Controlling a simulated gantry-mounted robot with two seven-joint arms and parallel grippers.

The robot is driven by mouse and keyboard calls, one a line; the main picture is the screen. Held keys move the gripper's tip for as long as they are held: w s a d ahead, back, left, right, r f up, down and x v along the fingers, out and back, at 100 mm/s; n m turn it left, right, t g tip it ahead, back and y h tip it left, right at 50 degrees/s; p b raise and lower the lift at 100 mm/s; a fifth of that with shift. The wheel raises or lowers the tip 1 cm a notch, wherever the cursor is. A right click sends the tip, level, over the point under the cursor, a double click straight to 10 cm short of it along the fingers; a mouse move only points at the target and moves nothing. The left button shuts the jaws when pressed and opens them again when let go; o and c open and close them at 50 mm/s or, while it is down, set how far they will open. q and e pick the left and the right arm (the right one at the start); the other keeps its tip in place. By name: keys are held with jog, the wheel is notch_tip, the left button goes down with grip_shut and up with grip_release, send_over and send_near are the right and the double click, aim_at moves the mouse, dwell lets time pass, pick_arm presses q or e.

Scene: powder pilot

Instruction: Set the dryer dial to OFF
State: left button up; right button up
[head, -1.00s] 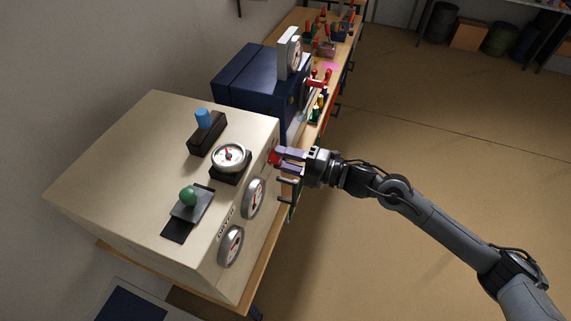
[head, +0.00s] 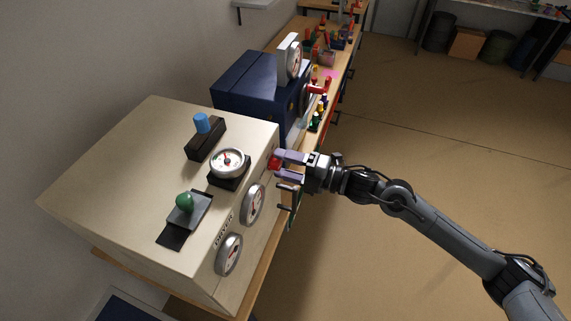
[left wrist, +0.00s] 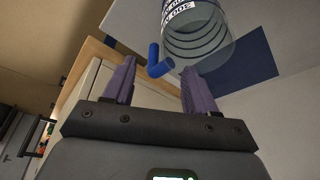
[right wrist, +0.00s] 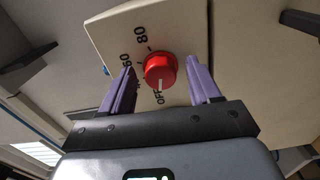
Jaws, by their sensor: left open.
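The dryer (head: 120,165) is a large cream box in the head view. Its red dial (head: 274,163) is on the front face, partly covered by my right gripper (head: 279,164). In the right wrist view the dial (right wrist: 160,70) shows a white mark at its lower edge, pointing at the OFF label (right wrist: 159,98); 60 and 80 are printed further around. My right gripper (right wrist: 160,68) is open, its purple fingers on both sides of the dial with visible gaps. My left gripper (left wrist: 158,82) is open and empty in the left wrist view; it is outside the head view.
The dryer carries gauges, a green knob (head: 184,202) and a blue knob (head: 202,123). A navy box (head: 245,90) stands beyond it on the bench. A clear cylinder (left wrist: 200,45) and a blue piece (left wrist: 159,62) show beyond my left fingers.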

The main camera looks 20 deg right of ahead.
pick_arm(q)
jog(key=shift+a, duration=0.15)
pick_arm(e)
jog(key=shift+s+d, duration=0.2)
pick_arm(q)
jog(key=shift+f+b, duration=0.45)
pick_arm(e)
jog(key=v, duration=1)
jog(key=shift+s+d, duration=0.1)
